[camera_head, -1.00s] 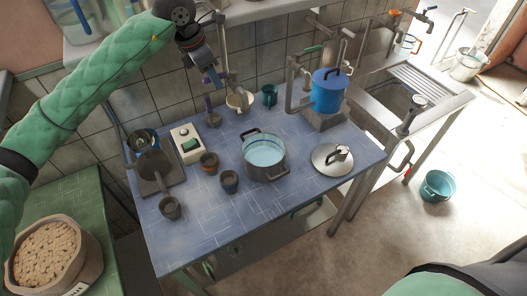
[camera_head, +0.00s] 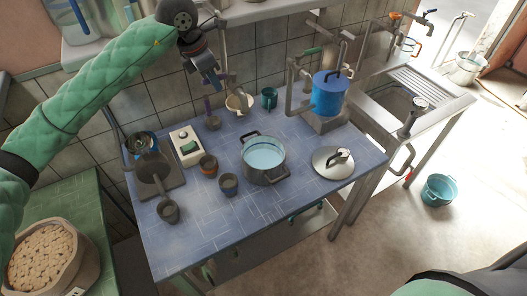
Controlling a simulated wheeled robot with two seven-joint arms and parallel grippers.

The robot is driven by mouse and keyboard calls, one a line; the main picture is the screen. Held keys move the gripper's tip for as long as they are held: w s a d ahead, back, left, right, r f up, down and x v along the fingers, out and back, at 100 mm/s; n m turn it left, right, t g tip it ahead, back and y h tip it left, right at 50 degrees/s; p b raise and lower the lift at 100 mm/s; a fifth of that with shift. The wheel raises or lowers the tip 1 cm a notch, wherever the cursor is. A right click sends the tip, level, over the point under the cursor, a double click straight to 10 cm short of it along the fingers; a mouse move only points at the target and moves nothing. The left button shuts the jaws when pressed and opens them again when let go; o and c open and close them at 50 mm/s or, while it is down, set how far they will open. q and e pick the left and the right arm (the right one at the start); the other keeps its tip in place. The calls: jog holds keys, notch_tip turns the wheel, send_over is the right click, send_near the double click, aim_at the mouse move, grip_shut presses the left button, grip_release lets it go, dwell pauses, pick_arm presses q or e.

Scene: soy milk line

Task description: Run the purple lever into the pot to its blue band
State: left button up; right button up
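A dark grey pot (camera_head: 266,177) with two black handles and pale blue liquid stands mid-table, right of and nearer than the lever. My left gripper (camera_head: 215,79) hangs above the lever, pointing down. Its fingertips are small and dark, and I cannot tell their opening or whether they touch the lever. I cannot make out a blue band on lever or pot. My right gripper is out of view.
A lid (camera_head: 333,162) lies right of the pot. A blue canister (camera_head: 329,94) stands behind it under pipework. Small cups (camera_head: 228,184), a white switch box (camera_head: 186,146) and a dark tray (camera_head: 175,189) occupy the left side. The table's front strip is clear.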

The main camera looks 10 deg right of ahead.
pick_arm(q)
jog(key=shift+f, duration=0.1)
jog(key=shift+s+d+n+t+y+b, duration=0.1)
jog(key=shift+s+d+n+t+b, duration=0.15)
jog(key=shift+n+b, duration=0.45)
jog(key=shift+s+d+n+t+y+b, duration=0.15)
jog(key=shift+s+n+b, duration=0.35)
jog(key=shift+n, duration=0.35)
jog(key=shift+s+d+n+t+y+b, duration=0.1)
jog(key=shift+s+d+n+t+b, duration=0.1)
jog(key=shift+n+b, duration=0.5)
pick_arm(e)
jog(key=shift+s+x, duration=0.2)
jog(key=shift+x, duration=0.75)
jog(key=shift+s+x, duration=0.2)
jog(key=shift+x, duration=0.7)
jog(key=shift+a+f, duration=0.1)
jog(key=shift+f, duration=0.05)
